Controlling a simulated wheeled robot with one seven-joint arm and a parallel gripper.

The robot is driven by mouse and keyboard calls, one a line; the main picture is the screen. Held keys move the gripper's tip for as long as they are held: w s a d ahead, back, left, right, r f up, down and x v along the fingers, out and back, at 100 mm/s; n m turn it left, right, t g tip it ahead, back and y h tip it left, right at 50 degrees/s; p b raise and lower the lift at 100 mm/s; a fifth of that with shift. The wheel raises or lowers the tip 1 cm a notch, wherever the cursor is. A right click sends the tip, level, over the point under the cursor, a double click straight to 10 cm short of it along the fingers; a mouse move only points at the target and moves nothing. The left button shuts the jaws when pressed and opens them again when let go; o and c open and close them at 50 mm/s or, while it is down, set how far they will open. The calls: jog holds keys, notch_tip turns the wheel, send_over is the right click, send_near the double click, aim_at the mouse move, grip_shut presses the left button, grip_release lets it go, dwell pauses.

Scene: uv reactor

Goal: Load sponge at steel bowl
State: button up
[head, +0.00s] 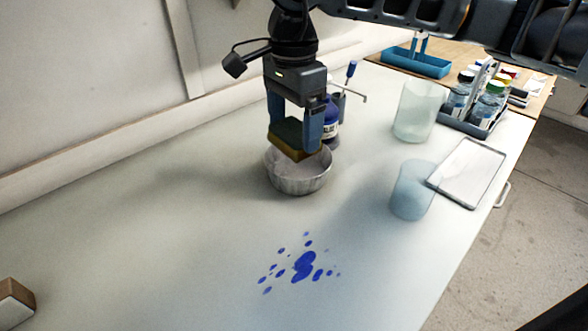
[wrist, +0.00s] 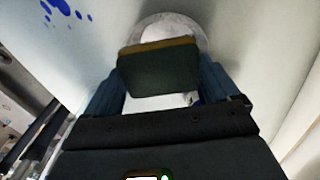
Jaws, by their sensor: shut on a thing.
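My gripper (head: 297,134) is shut on the sponge (head: 290,138), which has a dark green top and a yellow-brown lower layer. The sponge also shows between the fingers in the wrist view (wrist: 160,70). The steel bowl (head: 300,184) stands on the table directly below the sponge. In the head view the sponge's lower edge overlaps the bowl's far rim; I cannot tell whether they touch. In the wrist view the bowl's rim (wrist: 172,18) shows behind the sponge.
A blue-labelled bottle (head: 331,125) stands close behind the bowl. Blue spots (head: 303,265) mark the table in front. Two translucent beakers (head: 417,110) (head: 411,190) and a flat tray (head: 468,172) are at right. A box (head: 14,300) is at far left.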

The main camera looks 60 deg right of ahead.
aim_at(294, 130)
jog(key=shift+r, duration=0.15)
jog(key=shift+r+p, duration=0.35)
jog(key=shift+r, duration=1.5)
